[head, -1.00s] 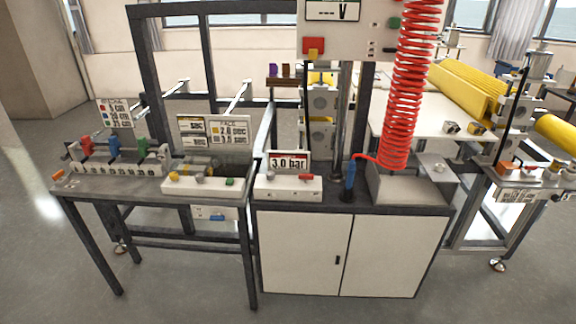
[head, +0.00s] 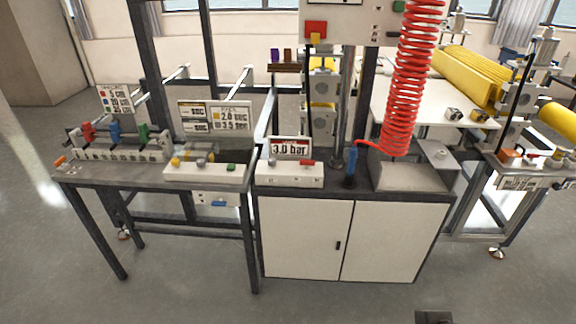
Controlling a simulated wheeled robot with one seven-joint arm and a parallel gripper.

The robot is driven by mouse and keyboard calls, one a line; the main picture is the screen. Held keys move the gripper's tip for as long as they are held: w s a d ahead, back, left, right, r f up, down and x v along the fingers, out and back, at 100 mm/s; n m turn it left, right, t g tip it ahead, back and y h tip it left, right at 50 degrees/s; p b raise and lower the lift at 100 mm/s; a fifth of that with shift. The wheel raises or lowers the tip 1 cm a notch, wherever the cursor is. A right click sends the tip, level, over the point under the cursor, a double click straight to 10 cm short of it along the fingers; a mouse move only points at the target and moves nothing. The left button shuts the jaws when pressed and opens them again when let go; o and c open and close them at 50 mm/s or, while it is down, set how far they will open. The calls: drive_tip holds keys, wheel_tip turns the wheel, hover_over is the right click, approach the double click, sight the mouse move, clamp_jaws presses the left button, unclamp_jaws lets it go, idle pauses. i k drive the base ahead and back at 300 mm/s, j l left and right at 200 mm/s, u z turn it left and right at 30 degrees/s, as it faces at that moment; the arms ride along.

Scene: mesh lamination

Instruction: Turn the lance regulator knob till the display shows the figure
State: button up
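The lance display (head: 290,148) is a small sign with a red header, reading "3.0 bar". It stands behind a white control box (head: 290,176) on the cabinet top. A small grey knob (head: 272,163) sits on the left of this box; its pointer direction is too small to tell. A red lever or handle (head: 307,162) sits on the right of the box. The blue lance (head: 351,167) stands upright beside the box, with the red coiled hose running to it.
A second white control box (head: 205,172) and sign boards stand on the left table. A grey open-topped bin (head: 412,178) is right of the lance, under the hanging red coil (head: 408,80). A dark piece (head: 433,317) shows at the bottom edge. Floor before the cabinet is clear.

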sight(272, 161)
drive_tip(key=i+j+u, duration=0.25)
drive_tip(key=i+j, duration=0.2)
drive_tip(key=i+j+u, duration=0.25)
drive_tip(key=i, duration=0.25)
drive_tip(key=i+j+u, duration=0.25)
drive_tip(key=i, duration=0.3)
drive_tip(key=i+j+u, duration=0.25)
drive_tip(key=i, duration=0.3)
